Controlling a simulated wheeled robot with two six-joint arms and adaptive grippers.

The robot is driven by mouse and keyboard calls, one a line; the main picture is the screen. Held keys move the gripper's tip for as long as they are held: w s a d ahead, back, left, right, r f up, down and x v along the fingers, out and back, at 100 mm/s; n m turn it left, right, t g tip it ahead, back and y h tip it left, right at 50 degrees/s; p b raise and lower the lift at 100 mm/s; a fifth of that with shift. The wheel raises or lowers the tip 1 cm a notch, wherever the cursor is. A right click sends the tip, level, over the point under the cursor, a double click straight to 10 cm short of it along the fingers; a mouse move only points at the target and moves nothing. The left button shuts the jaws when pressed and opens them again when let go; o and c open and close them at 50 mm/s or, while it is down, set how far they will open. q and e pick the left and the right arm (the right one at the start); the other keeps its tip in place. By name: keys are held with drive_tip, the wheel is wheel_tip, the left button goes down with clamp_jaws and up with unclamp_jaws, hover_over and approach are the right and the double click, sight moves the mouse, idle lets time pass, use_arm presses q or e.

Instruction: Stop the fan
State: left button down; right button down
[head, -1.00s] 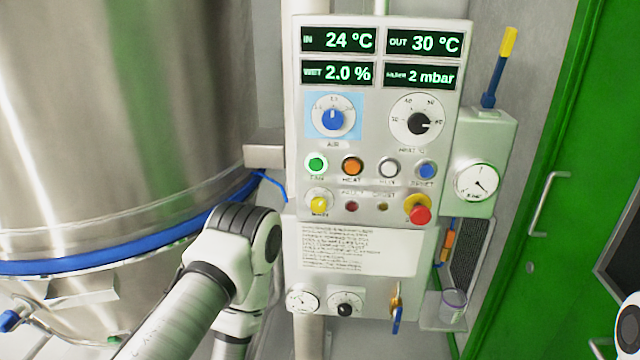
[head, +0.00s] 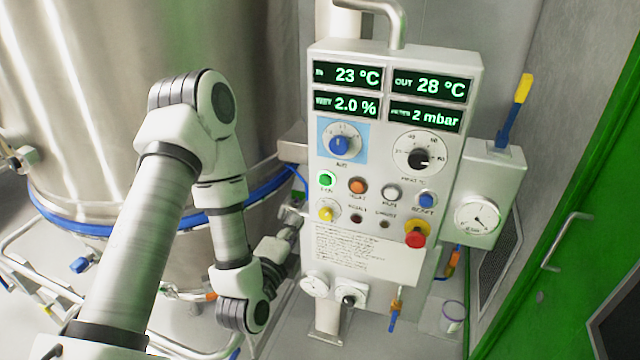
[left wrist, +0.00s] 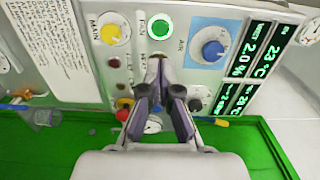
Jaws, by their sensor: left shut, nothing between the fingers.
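The control panel (head: 385,150) stands upright with the green fan button (head: 326,180) at the left of its button row. The fan button also shows in the left wrist view (left wrist: 160,29), labelled FAN, beside the yellow main knob (left wrist: 113,30) and the blue air knob (left wrist: 211,49). My left gripper (head: 293,212) is at the panel's left edge, below the fan button and near the yellow knob. In the left wrist view its fingers (left wrist: 157,62) are shut and empty, their tips just below the fan button in the picture. I cannot tell whether they touch the panel. My right gripper is out of view.
A red stop button (head: 415,240) sits at the panel's lower right. The displays (head: 388,95) read 23 °C in, 28 °C out, 2.0 % and 2 mbar. A large steel vessel (head: 85,120) stands left, a green door (head: 590,230) right.

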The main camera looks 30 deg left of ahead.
use_arm(q)
drive_tip(key=b, duration=1.1)
approach(325, 181)
drive_tip(key=p+x, duration=0.3)
drive_tip(key=x, duration=0.3)
drive_tip(key=shift+w+a+r, duration=0.1)
drive_tip(key=shift+w+a, duration=0.1)
drive_tip(key=shift+w, duration=0.45)
